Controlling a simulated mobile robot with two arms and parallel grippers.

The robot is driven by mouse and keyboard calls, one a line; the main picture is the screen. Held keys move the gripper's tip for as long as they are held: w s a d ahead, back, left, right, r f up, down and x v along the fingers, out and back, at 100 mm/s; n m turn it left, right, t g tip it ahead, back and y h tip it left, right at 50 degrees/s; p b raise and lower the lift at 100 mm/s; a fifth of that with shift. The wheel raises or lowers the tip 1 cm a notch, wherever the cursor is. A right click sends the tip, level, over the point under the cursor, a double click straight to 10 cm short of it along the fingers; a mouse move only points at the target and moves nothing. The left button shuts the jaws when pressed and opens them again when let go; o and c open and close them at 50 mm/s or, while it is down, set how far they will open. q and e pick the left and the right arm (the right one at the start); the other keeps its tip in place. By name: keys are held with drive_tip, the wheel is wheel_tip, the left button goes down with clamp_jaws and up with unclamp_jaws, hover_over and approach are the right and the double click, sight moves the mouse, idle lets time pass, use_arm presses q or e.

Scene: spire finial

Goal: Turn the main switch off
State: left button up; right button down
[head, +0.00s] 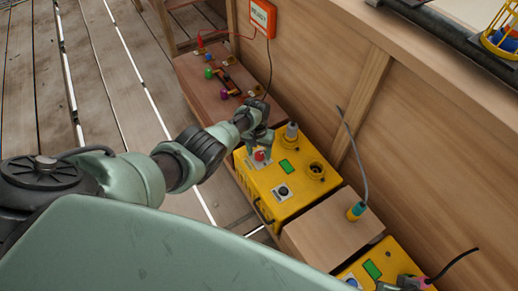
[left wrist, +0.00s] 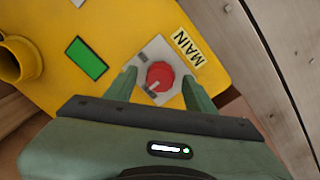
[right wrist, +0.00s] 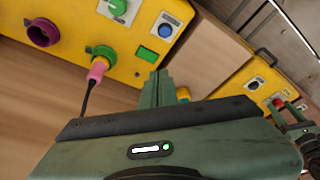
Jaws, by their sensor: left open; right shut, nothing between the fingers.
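The main switch is a red round knob (left wrist: 160,76) on a grey plate, beside a label reading MAIN (left wrist: 187,47), on a yellow box. In the head view the red knob (head: 259,155) sits at the upper left of the yellow box's top (head: 266,186). My left gripper (head: 258,146) is over it, open, with one finger on each side of the knob in the left wrist view. I cannot tell whether the fingers touch it. A green rectangle (left wrist: 87,59) is beside the switch. My right gripper (right wrist: 158,84) is shut and empty, near a second yellow box (right wrist: 140,35).
The first box also carries a black knob (head: 283,191) and a round socket (head: 317,170). A loose cable with a teal and yellow plug (head: 356,211) stands on the wooden block between the boxes. A pink plug (right wrist: 97,70) is in the second box. A wooden wall stands behind.

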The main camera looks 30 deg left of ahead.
sight(259, 154)
use_arm(q)
wheel_tip(259, 154, up, 3)
drive_tip(key=p, duration=0.2)
drive_tip(key=shift+a+r+p, duration=0.1)
drive_tip(key=shift+r+p, duration=0.1)
drive_tip(key=shift+p, duration=0.1)
wheel_tip(259, 154, up, 4)
drive_tip(key=shift+a+f+p, duration=0.1)
drive_tip(key=shift+p, duration=1.15)
use_arm(e)
drive_tip(key=shift+g, duration=0.5)
drive_tip(key=s+x, duration=0.1)
drive_tip(key=x, duration=0.4)
drive_tip(key=s+x, duration=0.1)
drive_tip(key=x, duration=0.5)
drive_tip(key=s+f+x, duration=0.1)
drive_tip(key=x, duration=0.4)
drive_tip(key=shift+s+f, duration=0.15)
drive_tip(key=shift+s, duration=0.15)
use_arm(q)
drive_tip(key=shift+r, duration=0.25)
use_arm(e)
drive_tip(key=shift+s+f, duration=0.25)
drive_tip(key=shift+f, duration=0.35)
use_arm(q)
drive_tip(key=shift+r, duration=0.1)
